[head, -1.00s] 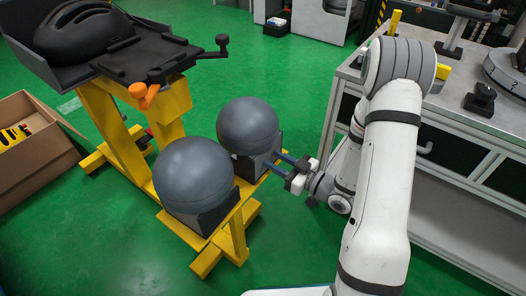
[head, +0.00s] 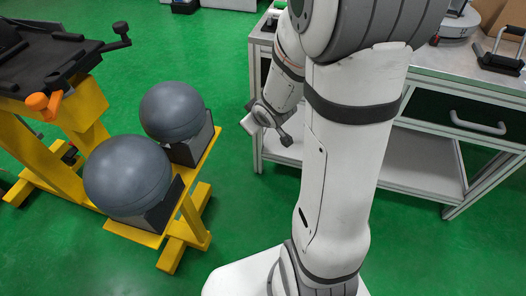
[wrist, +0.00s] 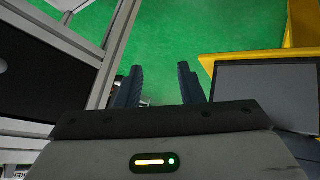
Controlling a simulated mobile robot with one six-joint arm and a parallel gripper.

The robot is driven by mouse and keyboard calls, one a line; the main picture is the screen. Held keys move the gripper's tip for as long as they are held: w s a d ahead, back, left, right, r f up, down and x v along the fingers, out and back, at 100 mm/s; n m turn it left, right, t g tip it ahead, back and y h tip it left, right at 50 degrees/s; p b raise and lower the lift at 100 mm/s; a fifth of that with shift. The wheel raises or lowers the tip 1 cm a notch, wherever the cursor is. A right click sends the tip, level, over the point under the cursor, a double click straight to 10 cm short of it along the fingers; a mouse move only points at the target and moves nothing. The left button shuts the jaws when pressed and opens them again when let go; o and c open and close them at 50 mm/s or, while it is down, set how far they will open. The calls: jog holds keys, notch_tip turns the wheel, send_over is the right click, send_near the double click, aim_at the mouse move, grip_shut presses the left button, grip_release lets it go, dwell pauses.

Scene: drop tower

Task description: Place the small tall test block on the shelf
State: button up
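My gripper (wrist: 160,78) is open, with green floor and a small unclear detail between its two dark blue fingers in the wrist view. No separate small tall test block can be clearly made out. Two grey balls sit on dark blocks, the near block (head: 163,207) and the far block (head: 192,150), on the yellow stand. A dark block face (wrist: 268,95) is right of the fingers, apart from them. A pale lower shelf (head: 424,160) is in the bench.
The bench top (head: 455,62) is at the right, with a black handled item (head: 502,58) on it. A yellow frame (head: 95,110) with an orange knob (head: 43,103) stands at the left. Green floor lies open between stand and bench.

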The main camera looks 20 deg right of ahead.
jog(key=s+a+r+m+g, duration=0.2)
jog(key=s+r+g, duration=0.1)
jog(key=s, duration=0.6)
jog(key=s+a+r+m+g, duration=0.2)
jog(key=s+r+m+g, duration=0.1)
jog(key=s, duration=0.7)
notch_tip(320, 180, up, 3)
jog(key=shift+s+a+f+m+g, duration=0.2)
jog(key=shift+m+g, duration=0.1)
jog(key=shift+g, duration=0.2)
notch_tip(320, 180, up, 34)
jog(key=t+p, duration=0.1)
jog(key=p, duration=3)
jog(key=shift+s+r, duration=0.15)
jog(key=shift+d, duration=0.1)
